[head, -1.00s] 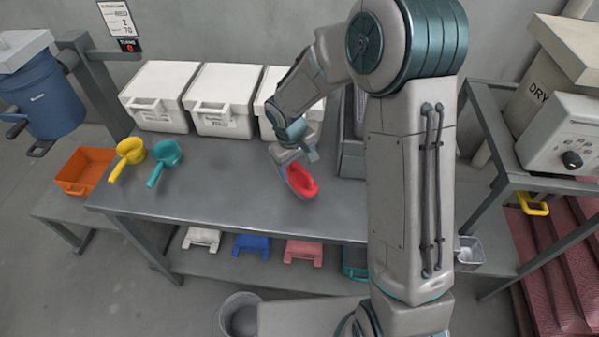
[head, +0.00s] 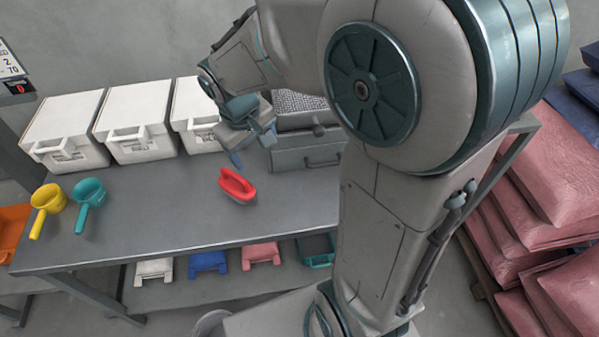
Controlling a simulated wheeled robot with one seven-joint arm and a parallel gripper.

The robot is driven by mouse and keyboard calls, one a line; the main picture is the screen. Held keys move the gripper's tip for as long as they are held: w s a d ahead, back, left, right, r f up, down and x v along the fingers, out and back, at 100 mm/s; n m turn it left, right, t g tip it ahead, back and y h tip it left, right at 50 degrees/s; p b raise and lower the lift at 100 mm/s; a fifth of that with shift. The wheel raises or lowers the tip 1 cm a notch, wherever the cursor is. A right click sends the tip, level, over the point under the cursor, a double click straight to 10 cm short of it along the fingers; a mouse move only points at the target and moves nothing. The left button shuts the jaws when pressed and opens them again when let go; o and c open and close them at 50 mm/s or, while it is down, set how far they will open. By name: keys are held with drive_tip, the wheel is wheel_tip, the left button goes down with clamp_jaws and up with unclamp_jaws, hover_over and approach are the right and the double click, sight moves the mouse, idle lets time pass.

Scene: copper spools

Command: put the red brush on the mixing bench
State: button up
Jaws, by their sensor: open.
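The red brush (head: 237,187) lies on the grey metal top of the bench (head: 170,220), near its middle. It has a looped red handle on top. I take this bench to be the mixing bench; no label on it shows. My gripper (head: 252,147) is open and empty, just behind and above the brush. Its fingers point down, and a gap shows between them and the brush.
White lidded bins (head: 135,125) stand along the back of the bench. A grey drawer unit (head: 305,155) is right of my gripper. A yellow scoop (head: 47,205) and a teal scoop (head: 88,198) lie at the left.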

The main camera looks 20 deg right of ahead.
drive_tip(key=s+d+r+m, duration=0.2)
drive_tip(key=s, duration=0.4)
drive_tip(key=s+d+r+m+t+y, duration=0.1)
drive_tip(key=s+d+m, duration=0.1)
drive_tip(key=s, duration=0.5)
drive_tip(key=shift+s+d+r+y, duration=0.3)
drive_tip(key=shift+d+r, duration=0.1)
drive_tip(key=shift+d, duration=0.3)
drive_tip(key=shift+c, duration=0.2)
